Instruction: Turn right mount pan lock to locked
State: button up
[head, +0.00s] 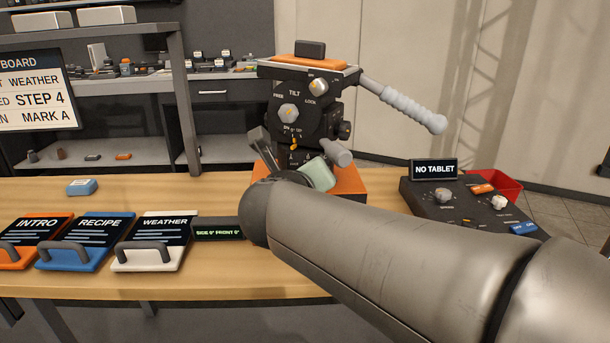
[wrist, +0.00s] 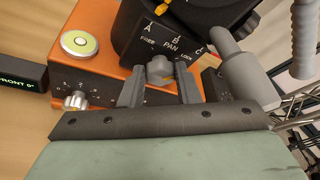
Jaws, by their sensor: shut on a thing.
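The right mount (head: 302,112) is a black head on an orange base with a tilt knob (head: 289,113) on its face. In the wrist view, the grey pan lock knob (wrist: 160,69) sits below a black plate (wrist: 172,38) lettered FREE, PAN and LOCK, with FREE at left and LOCK at right. My gripper (wrist: 161,78) has one finger on each side of the knob and is shut on it. I cannot tell which mark the knob points at. In the head view, my arm hides the pan knob and most of the gripper.
A round bubble level (wrist: 80,43) and small silver knob (wrist: 75,100) are on the orange base (wrist: 105,68). A grey cylinder (wrist: 245,72) stands close right of the gripper. A long pan handle (head: 405,105) extends right. Placards (head: 152,243) and a NO TABLET console (head: 455,205) flank the mount.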

jog(key=o, duration=0.7)
